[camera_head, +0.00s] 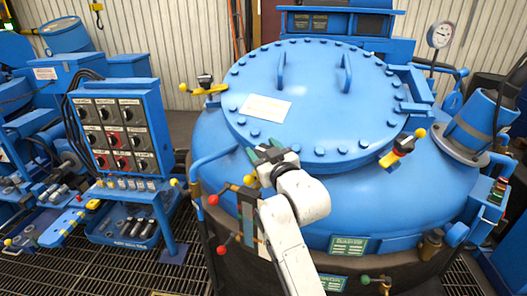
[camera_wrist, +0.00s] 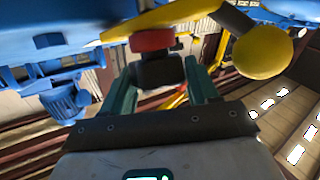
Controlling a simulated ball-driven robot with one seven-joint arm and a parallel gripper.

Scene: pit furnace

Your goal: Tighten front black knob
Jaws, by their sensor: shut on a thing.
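The front black knob (camera_wrist: 158,71) sits below a red collar (camera_wrist: 152,40) on a yellow clamp arm (camera_wrist: 180,16) in the wrist view. The arm ends in a yellow ball (camera_wrist: 263,52). My gripper (camera_wrist: 160,78) has its two green fingers on either side of the black knob, shut on it. In the head view my gripper (camera_head: 268,156) is at the front edge of the blue round lid (camera_head: 315,110), and it hides the knob there.
Two other clamps with black knobs stand at the lid's rim, at left (camera_head: 205,82) and right (camera_head: 404,143). A lever with red balls (camera_head: 223,250) is left of my arm. A blue control panel (camera_head: 120,130) stands at left.

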